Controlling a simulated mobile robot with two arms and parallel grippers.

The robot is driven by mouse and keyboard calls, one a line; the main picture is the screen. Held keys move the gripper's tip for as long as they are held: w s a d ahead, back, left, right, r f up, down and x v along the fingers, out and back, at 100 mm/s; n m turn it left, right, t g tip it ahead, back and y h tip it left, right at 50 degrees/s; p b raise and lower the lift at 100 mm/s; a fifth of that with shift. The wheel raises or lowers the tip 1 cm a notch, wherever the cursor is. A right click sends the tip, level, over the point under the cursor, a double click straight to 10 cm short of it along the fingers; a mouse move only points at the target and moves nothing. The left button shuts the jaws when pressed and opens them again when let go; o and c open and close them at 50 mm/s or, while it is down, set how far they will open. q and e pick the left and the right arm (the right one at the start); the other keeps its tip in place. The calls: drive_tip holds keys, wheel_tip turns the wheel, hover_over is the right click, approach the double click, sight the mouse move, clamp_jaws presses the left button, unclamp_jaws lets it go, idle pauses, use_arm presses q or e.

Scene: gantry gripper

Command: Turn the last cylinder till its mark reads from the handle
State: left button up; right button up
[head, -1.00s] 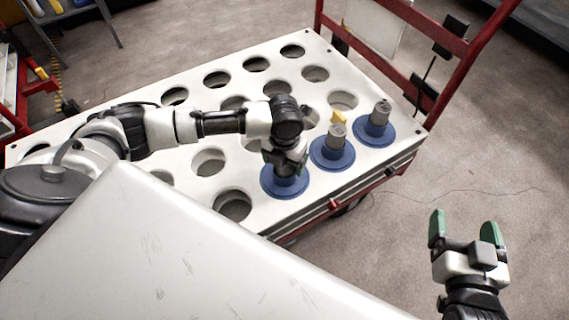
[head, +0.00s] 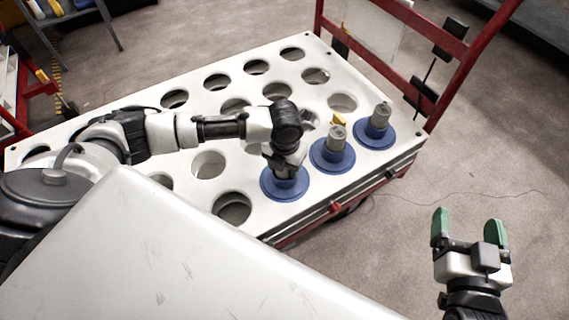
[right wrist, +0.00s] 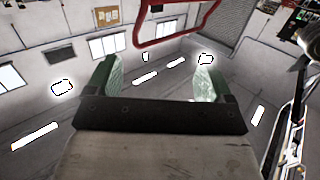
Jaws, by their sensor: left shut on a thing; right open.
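Three blue-based cylinders stand in a row along the right front edge of the white cart top. The nearest cylinder (head: 284,192) shows only its blue flange, since my left gripper (head: 287,172) is over it and shut on its upper part. Its mark is hidden. The middle cylinder (head: 333,156) and the far cylinder (head: 374,134) stand upright with grey knobs. The red handle (head: 455,60) of the cart rises at the far right end; a red bar also shows in the right wrist view (right wrist: 178,38). My right gripper (head: 468,232) is open and empty over the floor.
The white cart top (head: 190,131) has several empty round holes. A small yellow piece (head: 339,120) sits behind the middle cylinder. A large white surface (head: 170,260) fills the front left. The floor (head: 500,180) right of the cart is clear.

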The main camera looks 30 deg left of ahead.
use_arm(q)
drive_tip(key=shift+r+p, duration=0.1)
drive_tip(key=shift+p, duration=0.35)
use_arm(e)
drive_tip(key=shift+s+d+f+g+h, duration=0.15)
drive_tip(key=shift+s+f+g, duration=0.1)
drive_tip(key=shift+f+g, duration=0.35)
drive_tip(key=shift+s+d+f+g+h, duration=0.2)
drive_tip(key=shift+s+f+g, duration=0.05)
drive_tip(key=shift+f+g, duration=0.35)
drive_tip(key=shift+s+d+f+g+h, duration=0.15)
drive_tip(key=shift+s+f+g, duration=0.1)
drive_tip(key=shift+f+g, duration=0.35)
use_arm(q)
drive_tip(key=shift+n+p, duration=0.3)
drive_tip(key=shift+p, duration=0.35)
drive_tip(key=shift+n+p, duration=0.3)
drive_tip(key=shift+p, duration=0.05)
drive_tip(key=shift+n+p, duration=0.5)
drive_tip(key=shift+p, duration=0.05)
drive_tip(key=shift+n+p, duration=0.4)
drive_tip(key=shift+p, duration=0.1)
use_arm(e)
drive_tip(key=s+d+f+g+h, duration=0.2)
drive_tip(key=s+d+f+g, duration=0.2)
drive_tip(key=s+g, duration=0.5)
drive_tip(key=shift+s+d+f+m+g+h, duration=0.2)
drive_tip(key=shift+s+f+m+g+h, duration=0.1)
drive_tip(key=shift+s+f, duration=0.9)
